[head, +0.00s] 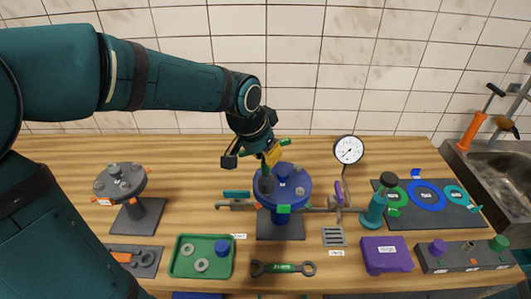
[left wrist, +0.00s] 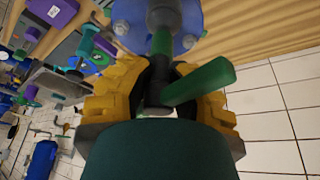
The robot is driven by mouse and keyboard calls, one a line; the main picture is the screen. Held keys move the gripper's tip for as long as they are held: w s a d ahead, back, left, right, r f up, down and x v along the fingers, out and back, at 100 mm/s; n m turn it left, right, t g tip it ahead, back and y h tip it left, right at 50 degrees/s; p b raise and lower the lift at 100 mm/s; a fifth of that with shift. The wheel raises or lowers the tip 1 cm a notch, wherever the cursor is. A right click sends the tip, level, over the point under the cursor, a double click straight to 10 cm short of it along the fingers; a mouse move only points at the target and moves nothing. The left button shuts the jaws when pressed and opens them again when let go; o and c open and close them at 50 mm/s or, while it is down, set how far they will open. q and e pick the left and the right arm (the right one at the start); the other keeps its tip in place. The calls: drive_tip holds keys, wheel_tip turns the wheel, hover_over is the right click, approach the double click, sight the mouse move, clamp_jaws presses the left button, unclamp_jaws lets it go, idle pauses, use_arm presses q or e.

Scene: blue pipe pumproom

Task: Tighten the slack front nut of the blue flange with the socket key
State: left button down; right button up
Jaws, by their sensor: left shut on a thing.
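The blue flange (head: 296,190) stands on its pedestal in the middle of the bench, with several grey nuts on top. In the left wrist view its blue face (left wrist: 198,18) shows at the top. My left gripper (head: 270,157) is above the flange's left side, its yellow fingers (left wrist: 160,88) shut on the socket key (left wrist: 200,83). The key has a green cross handle and a dark socket (head: 266,184) pointing down at the flange's front left. The socket hides what lies under it, so I cannot tell whether it sits on the front nut. My right gripper is not in view.
A grey flange (head: 120,182) stands at the left.

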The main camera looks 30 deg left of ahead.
use_arm(q)
drive_tip(key=shift+f+b, duration=0.85)
drive_tip(key=shift+f, duration=0.1)
drive_tip(key=shift+r+m+p, duration=0.1)
drive_tip(key=shift+m+p, duration=0.3)
drive_tip(key=shift+p, duration=0.2)
drive_tip(key=shift+m+h+p, duration=0.4)
drive_tip(key=shift+m+p, duration=0.05)
drive_tip(key=shift+m, duration=0.55)
drive_tip(key=shift+w+m+g+h+p, duration=0.1)
drive_tip(key=shift+m+g+h+p, duration=0.25)
drive_tip(key=shift+m, duration=0.55)
drive_tip(key=m+g+h+b, duration=0.1)
drive_tip(key=m, duration=0.2)
drive_tip(key=m+b, duration=0.1)
drive_tip(key=m, duration=0.2)
drive_tip(key=shift+w+a+f+g+h, duration=0.1)
drive_tip(key=shift+f+g+h, duration=0.1)
drive_tip(key=shift+g+h, duration=0.15)
drive_tip(key=m+g, duration=0.1)
drive_tip(key=m, duration=0.2)
drive_tip(key=shift+r+m, duration=0.1)
drive_tip(key=shift+m, duration=0.2)
